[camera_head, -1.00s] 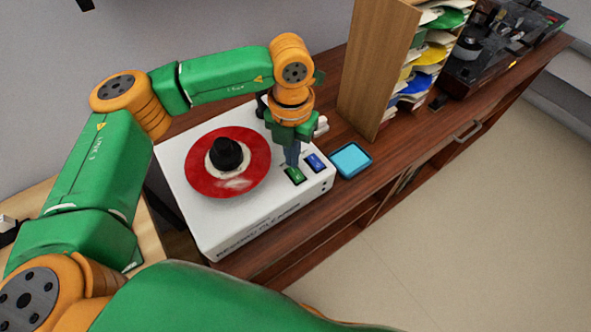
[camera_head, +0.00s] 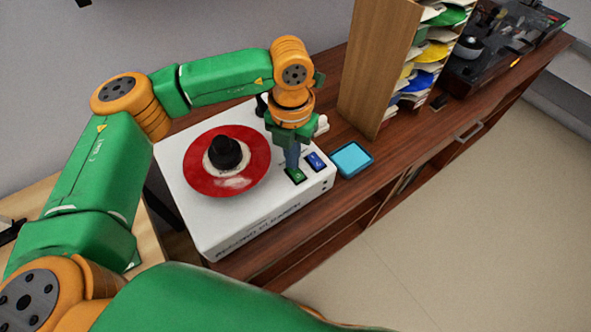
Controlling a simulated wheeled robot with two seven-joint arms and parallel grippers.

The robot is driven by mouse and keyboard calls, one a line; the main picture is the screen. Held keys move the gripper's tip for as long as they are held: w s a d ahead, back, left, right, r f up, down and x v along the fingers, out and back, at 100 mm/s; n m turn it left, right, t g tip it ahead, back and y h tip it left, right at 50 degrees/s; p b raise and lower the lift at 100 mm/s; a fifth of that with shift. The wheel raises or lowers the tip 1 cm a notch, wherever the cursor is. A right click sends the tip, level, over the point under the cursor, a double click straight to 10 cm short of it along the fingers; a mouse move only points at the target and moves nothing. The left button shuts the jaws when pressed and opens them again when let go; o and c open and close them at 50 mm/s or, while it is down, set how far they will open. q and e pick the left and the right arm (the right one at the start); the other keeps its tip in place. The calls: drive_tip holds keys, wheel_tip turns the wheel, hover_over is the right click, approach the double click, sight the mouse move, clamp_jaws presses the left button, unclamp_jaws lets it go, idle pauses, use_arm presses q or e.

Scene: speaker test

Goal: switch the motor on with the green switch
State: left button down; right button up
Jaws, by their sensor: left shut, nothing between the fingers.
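The record cleaner (camera_head: 266,216) is a white box on the wooden cabinet, with a red disc (camera_head: 254,179) and a black knob in its middle. The green switch (camera_head: 296,176) sits near the box's front right, with a blue switch (camera_head: 315,162) just to its right. My left gripper (camera_head: 292,167) is shut and empty, pointing down at the green switch. Its tips are at the switch's back edge; I cannot tell whether they touch it. The tips hide a little of the switch's far side. My right gripper is not in view.
A light blue square item (camera_head: 352,159) lies on the cabinet right of the box. A wooden record rack (camera_head: 376,70) stands behind it, and a dark turntable (camera_head: 510,45) is at the far right. The floor on the right is clear.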

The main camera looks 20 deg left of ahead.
use_arm(q)
drive_tip(key=shift+f+b, duration=0.4)
drive_tip(key=shift+f, duration=0.05)
wheel_tip(320, 180, up, 7)
drive_tip(key=p, duration=0.4)
drive_tip(key=shift+p, duration=0.4)
